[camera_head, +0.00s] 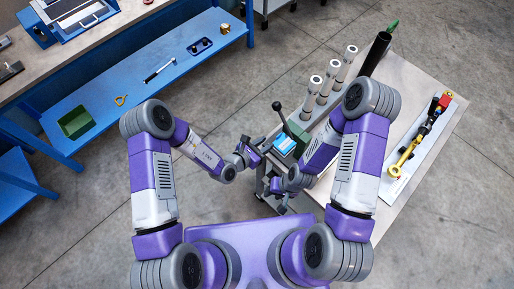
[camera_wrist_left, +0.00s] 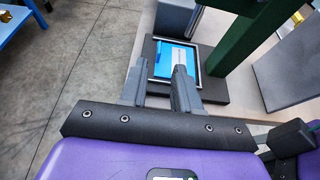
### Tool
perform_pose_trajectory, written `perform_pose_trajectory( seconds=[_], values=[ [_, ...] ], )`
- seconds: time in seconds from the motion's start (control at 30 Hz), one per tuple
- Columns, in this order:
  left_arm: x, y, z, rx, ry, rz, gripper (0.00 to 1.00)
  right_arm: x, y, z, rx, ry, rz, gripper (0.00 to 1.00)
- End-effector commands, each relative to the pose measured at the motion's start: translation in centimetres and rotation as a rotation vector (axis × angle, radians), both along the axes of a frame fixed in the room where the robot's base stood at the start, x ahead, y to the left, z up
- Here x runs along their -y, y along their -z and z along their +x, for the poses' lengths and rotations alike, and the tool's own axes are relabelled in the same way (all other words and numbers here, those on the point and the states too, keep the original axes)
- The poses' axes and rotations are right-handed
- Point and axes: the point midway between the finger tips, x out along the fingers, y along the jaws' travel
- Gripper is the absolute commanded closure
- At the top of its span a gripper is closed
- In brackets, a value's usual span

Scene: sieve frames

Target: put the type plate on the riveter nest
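The riveter (camera_head: 298,132) is green with a black lever and stands at the near left edge of the table. Its nest, a pale-rimmed square frame (camera_wrist_left: 152,58) on a dark base, holds a bright blue surface with a whitish strip (camera_wrist_left: 183,55); I cannot tell whether this is the type plate. The blue surface also shows in the head view (camera_head: 285,144). My left gripper (camera_wrist_left: 158,88) is open, its fingers apart at the nest's near side, with nothing visible between them. It also shows in the head view (camera_head: 256,152). My right gripper (camera_head: 277,185) is below it, small and partly hidden.
The table (camera_head: 405,85) carries several grey posts (camera_head: 328,82), a black cylinder (camera_head: 376,54) and a pale board (camera_head: 425,150) with a yellow and red tool. A blue bench (camera_head: 130,85) with a green bin (camera_head: 75,122) stands at left. Open floor lies between.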

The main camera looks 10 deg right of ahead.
Motion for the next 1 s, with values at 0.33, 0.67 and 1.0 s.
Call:
perform_pose_trajectory(
  seconds=[0.33, 0.67, 1.0],
  values=[
    [-3.1, -1.6, -2.4, 0.000, 0.000, 0.000, 0.68, 0.0, 0.0, 0.0, 0.000, 0.000, 0.000, 0.64],
    [-3.2, -1.7, -2.5, 0.001, 0.000, -0.001, 0.68, 0.0, 0.0, 0.0, 0.000, 0.000, 0.000, 0.64],
    [-3.2, -1.7, -2.5, 0.000, 0.000, 0.000, 0.68, 0.0, 0.0, 0.0, 0.000, 0.000, 0.000, 0.64]
  ],
)
